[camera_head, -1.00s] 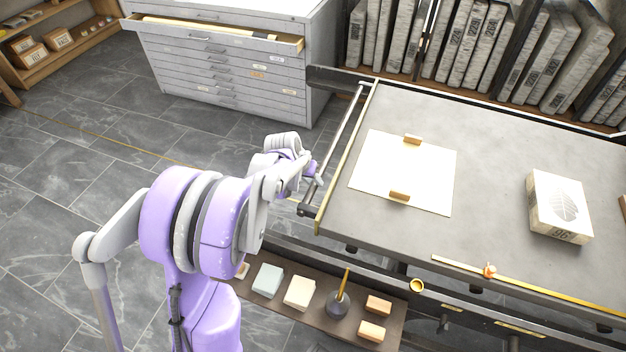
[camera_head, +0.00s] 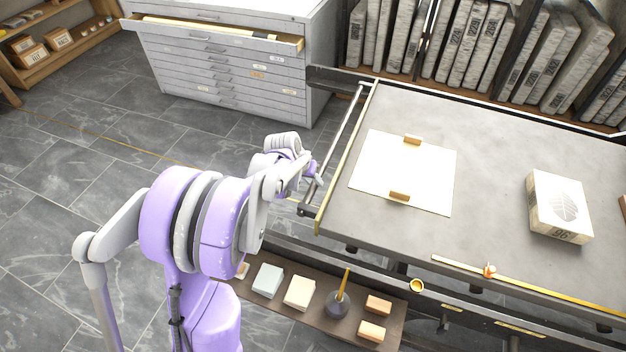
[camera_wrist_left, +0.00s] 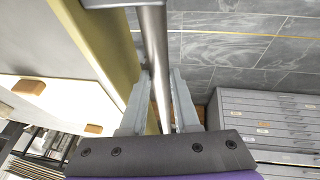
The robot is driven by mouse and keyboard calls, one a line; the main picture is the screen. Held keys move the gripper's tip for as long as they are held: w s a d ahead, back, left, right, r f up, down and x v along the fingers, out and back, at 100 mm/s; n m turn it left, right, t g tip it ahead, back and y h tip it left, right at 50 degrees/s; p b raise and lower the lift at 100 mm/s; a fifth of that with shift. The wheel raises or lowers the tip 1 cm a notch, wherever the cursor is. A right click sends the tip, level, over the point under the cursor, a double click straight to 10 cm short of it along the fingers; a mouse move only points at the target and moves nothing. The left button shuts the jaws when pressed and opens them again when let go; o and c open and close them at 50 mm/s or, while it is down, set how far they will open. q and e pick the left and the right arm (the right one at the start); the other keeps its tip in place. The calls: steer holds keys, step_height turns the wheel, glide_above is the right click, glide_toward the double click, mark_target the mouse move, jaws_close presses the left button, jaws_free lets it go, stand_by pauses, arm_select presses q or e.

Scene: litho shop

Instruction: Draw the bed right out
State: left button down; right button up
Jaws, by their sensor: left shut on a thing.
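The bed (camera_head: 470,130) is a flat grey table top with a pale brass-coloured left edge. A metal bar handle (camera_head: 345,133) runs along that left edge, held off it by brackets. My left gripper (camera_head: 313,172) is at the near part of the bar. In the left wrist view the bar (camera_wrist_left: 155,50) passes between the two fingers of my left gripper (camera_wrist_left: 157,100), which is shut on it. The bed's edge (camera_wrist_left: 105,40) lies just beside the fingers. My right gripper is not in view.
On the bed lie a white sheet (camera_head: 400,175) with two wooden blocks and a stone block (camera_head: 558,207). A low shelf (camera_head: 330,325) holds small blocks below. A drawer cabinet (camera_head: 225,65) with its top drawer open stands behind. Tiled floor (camera_head: 110,150) is clear to the left.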

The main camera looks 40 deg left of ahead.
arm_select(q)
steer(key=shift+a, duration=0.1)
steer(key=s+a, duration=0.4)
steer(key=a, duration=0.9)
steer(key=s+a, duration=0.4)
steer(key=a, duration=0.9)
steer(key=shift+s, duration=0.25)
steer(key=shift+a, duration=0.2)
steer(key=c, duration=0.7)
jaws_free()
steer(key=shift+o, duration=0.2)
steer(key=shift+r, duration=0.1)
